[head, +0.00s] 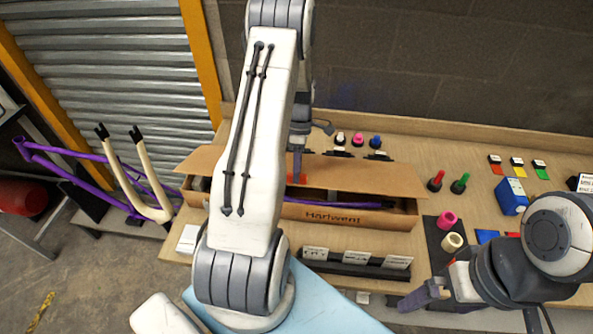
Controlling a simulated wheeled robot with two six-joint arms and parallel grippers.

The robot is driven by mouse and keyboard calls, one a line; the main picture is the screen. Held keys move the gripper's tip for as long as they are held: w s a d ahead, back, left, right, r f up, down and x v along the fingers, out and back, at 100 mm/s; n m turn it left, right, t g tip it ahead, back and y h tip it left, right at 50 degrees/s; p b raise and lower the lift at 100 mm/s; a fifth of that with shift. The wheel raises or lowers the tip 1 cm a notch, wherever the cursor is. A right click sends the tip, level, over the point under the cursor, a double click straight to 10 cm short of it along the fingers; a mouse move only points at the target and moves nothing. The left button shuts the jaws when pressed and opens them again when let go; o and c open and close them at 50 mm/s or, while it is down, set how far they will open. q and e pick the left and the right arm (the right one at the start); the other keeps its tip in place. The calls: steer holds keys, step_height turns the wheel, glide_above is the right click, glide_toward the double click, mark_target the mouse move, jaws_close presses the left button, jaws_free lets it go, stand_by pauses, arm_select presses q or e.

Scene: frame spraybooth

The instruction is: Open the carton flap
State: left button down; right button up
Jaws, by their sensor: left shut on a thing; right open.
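The long cardboard carton (320,214) lies on the wooden bench with printed lettering on its front wall. Its brown flap (375,180) spans the back of the carton, and a gap between flap and front wall shows a purple tube (345,202) inside. My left gripper (298,175) points down at the flap, shut at a small red tab (304,179) on it. My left arm hides part of the carton and flap. My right gripper (425,298) is open and empty at the bench's front, right of the carton and apart from it.
Label holders (355,258) stand in front of the carton. Pink (447,220) and cream (452,242) rolls, a blue box (512,196) and red and green handled items stand to the right. Small coloured pots line the back. A purple frame (80,180) stands left.

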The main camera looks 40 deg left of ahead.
arm_select(q)
steer(key=shift+p+v, duration=0.8)
steer(key=shift+p, duration=0.15)
steer(key=shift+w+a+r+g+h, duration=0.2)
steer(key=shift+w+g+h, duration=0.2)
steer(key=shift+g, duration=0.2)
steer(key=shift+w+a+r+g+p, duration=0.3)
steer(key=shift+w+r+p, duration=0.1)
steer(key=shift+r+p, duration=0.25)
steer(key=shift+w+a+r+h, duration=0.15)
steer(key=shift+w+r+h, duration=0.1)
steer(key=shift+h, duration=0.05)
steer(key=shift+g, duration=0.3)
